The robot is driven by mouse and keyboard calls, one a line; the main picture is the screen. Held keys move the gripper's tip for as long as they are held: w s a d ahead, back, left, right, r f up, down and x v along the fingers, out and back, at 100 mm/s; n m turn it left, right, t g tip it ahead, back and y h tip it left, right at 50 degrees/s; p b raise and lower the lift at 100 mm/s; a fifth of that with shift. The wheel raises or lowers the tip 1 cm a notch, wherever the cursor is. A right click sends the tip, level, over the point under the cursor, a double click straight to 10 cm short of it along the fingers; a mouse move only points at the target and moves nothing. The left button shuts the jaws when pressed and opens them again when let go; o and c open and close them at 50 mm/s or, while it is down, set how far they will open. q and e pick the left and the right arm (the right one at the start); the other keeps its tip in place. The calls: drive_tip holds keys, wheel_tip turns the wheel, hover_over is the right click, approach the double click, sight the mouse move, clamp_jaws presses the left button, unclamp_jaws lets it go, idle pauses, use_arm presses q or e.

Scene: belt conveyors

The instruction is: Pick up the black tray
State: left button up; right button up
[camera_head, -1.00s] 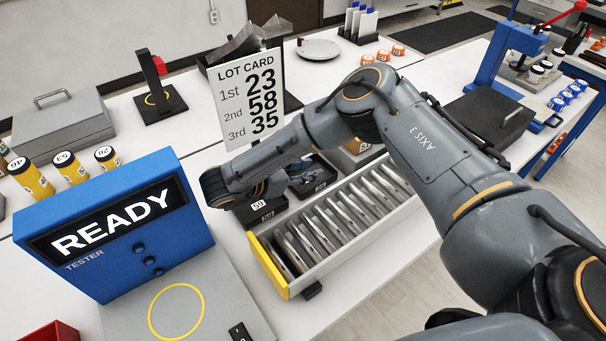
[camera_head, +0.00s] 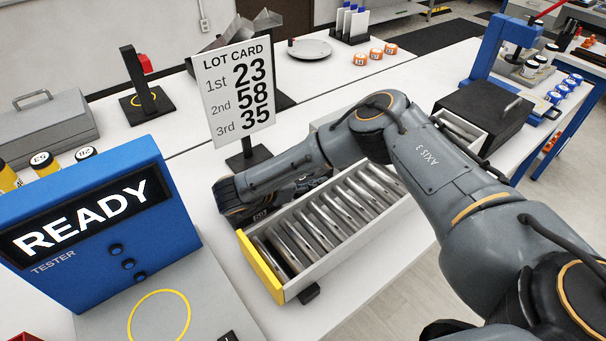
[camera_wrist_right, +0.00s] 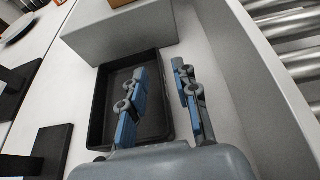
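The black tray (camera_wrist_right: 104,112) stands on the white table in the right wrist view and looks empty. My right gripper (camera_wrist_right: 159,70) is open, one blue-padded finger over the tray's inside and the other just outside its right wall. The wall lies between the fingers; I cannot tell whether they touch it. In the head view my right wrist (camera_head: 232,194) is low beside the roller rack and hides most of the tray. My left gripper is not in view.
The roller rack (camera_head: 270,278) with a yellow end runs close along the tray's right side. A grey box (camera_wrist_right: 122,32) stands at the tray's far edge. The blue tester (camera_head: 85,215) shows READY.

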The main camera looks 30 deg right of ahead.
drive_tip(key=x, duration=0.3)
drive_tip(key=shift+w+d, duration=0.1)
drive_tip(key=shift+d, duration=0.25)
clamp_jaws()
drive_tip(key=shift+r, duration=0.15)
